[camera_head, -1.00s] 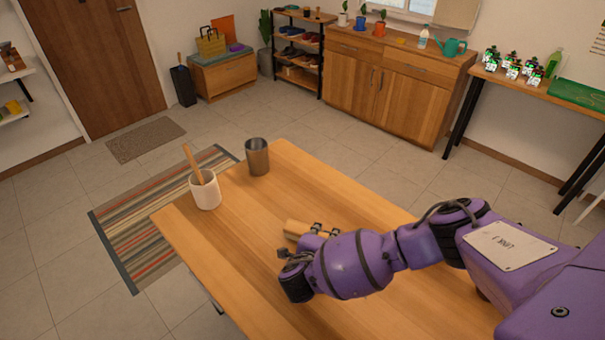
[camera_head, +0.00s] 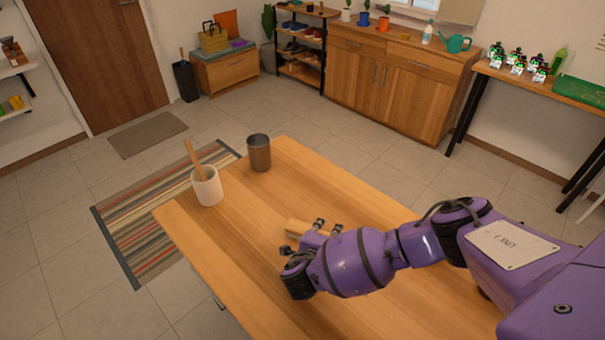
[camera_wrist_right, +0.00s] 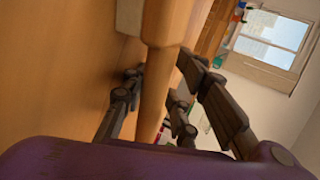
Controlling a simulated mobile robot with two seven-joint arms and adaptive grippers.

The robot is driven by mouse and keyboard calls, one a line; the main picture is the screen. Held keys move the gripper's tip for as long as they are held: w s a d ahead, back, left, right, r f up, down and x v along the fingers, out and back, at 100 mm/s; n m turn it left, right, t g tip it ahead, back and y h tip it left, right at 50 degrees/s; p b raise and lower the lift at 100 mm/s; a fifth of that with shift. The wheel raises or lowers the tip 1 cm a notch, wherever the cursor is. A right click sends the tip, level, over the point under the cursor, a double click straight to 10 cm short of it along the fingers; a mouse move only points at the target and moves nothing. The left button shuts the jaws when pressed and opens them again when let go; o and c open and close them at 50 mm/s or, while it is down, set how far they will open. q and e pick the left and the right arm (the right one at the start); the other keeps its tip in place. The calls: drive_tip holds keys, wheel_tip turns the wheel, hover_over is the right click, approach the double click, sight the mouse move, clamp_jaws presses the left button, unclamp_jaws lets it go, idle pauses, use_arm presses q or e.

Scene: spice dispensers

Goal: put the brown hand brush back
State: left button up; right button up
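The brown hand brush (camera_head: 296,228) is a pale wooden piece over the middle of the table, partly hidden by my right gripper (camera_head: 328,227). In the right wrist view the brush handle (camera_wrist_right: 156,90) runs between the fingers of my right gripper (camera_wrist_right: 158,88), with a wider wooden block at the top of the picture. The fingers lie against both sides of the handle. I cannot tell whether the brush touches the table. My left gripper is not in view.
The wooden table (camera_head: 245,235) bears a white cup (camera_head: 208,188) with a wooden stick in it and a grey metal cup (camera_head: 259,154) at its far left. The tabletop between them and my arm is clear. A cabinet (camera_head: 395,85) and a side table (camera_head: 530,82) stand behind.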

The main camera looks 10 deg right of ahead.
drive_tip(key=v, duration=1.2)
drive_tip(key=shift+r, duration=0.35)
